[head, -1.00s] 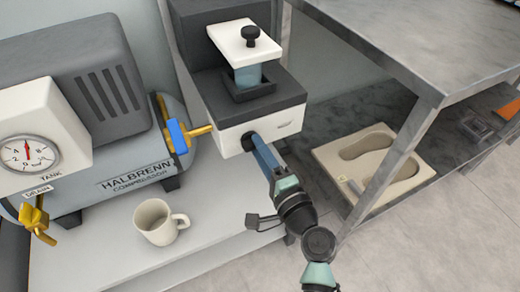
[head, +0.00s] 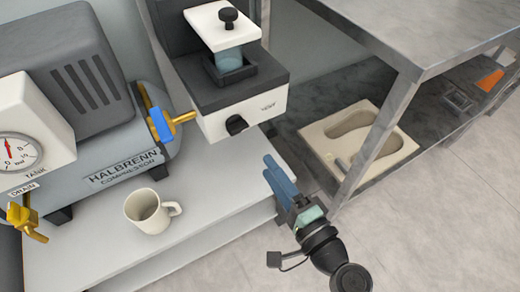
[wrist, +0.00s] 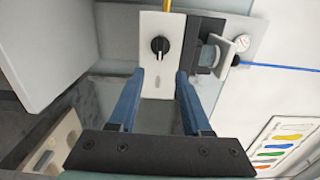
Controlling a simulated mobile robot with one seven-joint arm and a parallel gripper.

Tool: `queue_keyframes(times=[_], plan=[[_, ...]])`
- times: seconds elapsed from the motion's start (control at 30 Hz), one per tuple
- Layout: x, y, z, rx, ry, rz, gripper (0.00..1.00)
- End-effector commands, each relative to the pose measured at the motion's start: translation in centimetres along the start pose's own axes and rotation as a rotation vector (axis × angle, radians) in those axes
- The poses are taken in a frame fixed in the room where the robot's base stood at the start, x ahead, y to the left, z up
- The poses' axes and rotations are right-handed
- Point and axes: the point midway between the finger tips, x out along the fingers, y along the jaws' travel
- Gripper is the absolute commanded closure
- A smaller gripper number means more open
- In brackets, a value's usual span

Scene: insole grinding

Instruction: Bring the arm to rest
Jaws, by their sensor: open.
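My gripper (head: 277,178) has blue fingers and is open and empty, in front of and below the white box (head: 262,114) with the black knob (head: 236,124). A gap separates the fingertips from the knob. In the wrist view the two fingertips (wrist: 160,75) point toward the box, with the knob (wrist: 160,45) beyond them and nothing between them. My arm runs from the gripper to the lower right of the head view.
A grey compressor (head: 120,145) with a yellow valve and blue handle stands left. A cream mug (head: 148,212) sits on the bench (head: 75,258). A metal shelf (head: 440,40) with a cream insole mould (head: 372,118) beneath stands right. Open floor lies lower right.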

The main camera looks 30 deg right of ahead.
Motion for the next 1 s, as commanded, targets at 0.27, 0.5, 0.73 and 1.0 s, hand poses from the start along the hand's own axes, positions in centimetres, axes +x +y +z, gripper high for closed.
queue_keyframes(times=[0.27,0.5,0.73,1.0], plan=[[-1.7,0.0,0.0,-0.001,0.001,0.0,0.51],[-1.7,0.0,0.0,-0.001,0.001,0.0,0.51],[-1.6,-0.1,0.0,-0.003,0.0,-0.001,0.51],[4.8,-7.5,3.1,-0.352,-0.071,-0.053,0.51]])
